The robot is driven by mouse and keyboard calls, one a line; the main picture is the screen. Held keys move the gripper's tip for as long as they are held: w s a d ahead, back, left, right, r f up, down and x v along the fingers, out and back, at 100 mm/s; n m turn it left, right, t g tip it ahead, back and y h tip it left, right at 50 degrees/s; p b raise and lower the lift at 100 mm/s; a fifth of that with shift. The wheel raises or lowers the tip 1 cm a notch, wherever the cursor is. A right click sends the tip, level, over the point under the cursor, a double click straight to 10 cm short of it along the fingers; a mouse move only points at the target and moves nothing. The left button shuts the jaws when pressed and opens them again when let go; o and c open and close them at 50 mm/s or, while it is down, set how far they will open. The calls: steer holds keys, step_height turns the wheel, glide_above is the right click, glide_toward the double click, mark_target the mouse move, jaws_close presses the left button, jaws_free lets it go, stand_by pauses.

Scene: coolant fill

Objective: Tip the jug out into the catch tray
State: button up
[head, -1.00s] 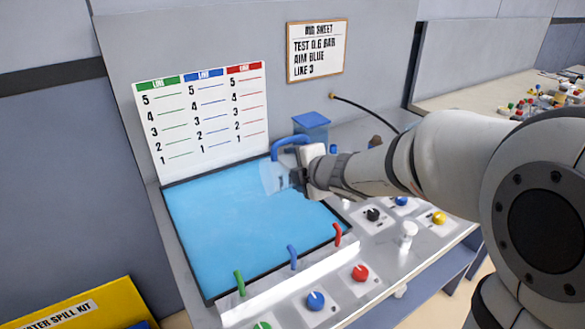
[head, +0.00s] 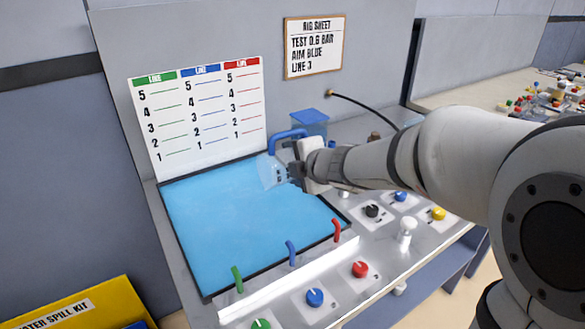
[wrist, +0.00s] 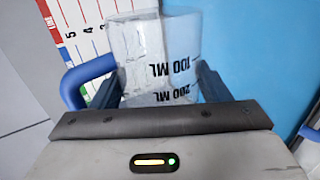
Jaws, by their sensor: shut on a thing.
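My gripper (head: 294,174) is shut on the jug. In the wrist view the gripper (wrist: 160,88) has a finger on each side of the jug (wrist: 155,50), whose "100 ML" and "200 ML" marks read upside down. The jug looks tilted. I see no stream leaving it, and I cannot tell how much liquid it holds.
A chart board (head: 200,115) stands behind the tray. Green, blue and red spouts (head: 291,252) line the front edge, with knobs (head: 315,297) below. A yellow spill kit (head: 85,305) stands at lower left.

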steer(key=shift+f, duration=0.15)
steer(key=shift+m, duration=0.3)
steer(key=shift+f+m+g+y+p, duration=0.2)
steer(key=shift+m+g+y+p, duration=0.1)
steer(key=shift+y+p, duration=0.3)
step_height(320, 180, down, 2)
steer(key=m+y+p, duration=0.1)
steer(key=m+y, duration=0.1)
steer(key=m, duration=0.1)
steer(key=shift+s+a+f+g+p, duration=0.1)
steer(key=shift+g+p, duration=0.25)
steer(key=shift+g, duration=0.05)
steer(key=f+m+y, duration=0.1)
steer(key=m, duration=0.1)
steer(key=f+m+y, duration=0.1)
steer(key=m+y, duration=0.1)
steer(key=m, duration=0.1)
steer(key=f+m+y, duration=0.2)
steer(key=shift+s+a+f, duration=0.1)
steer(key=shift+s+a, duration=0.15)
steer(key=shift+a, duration=0.1)
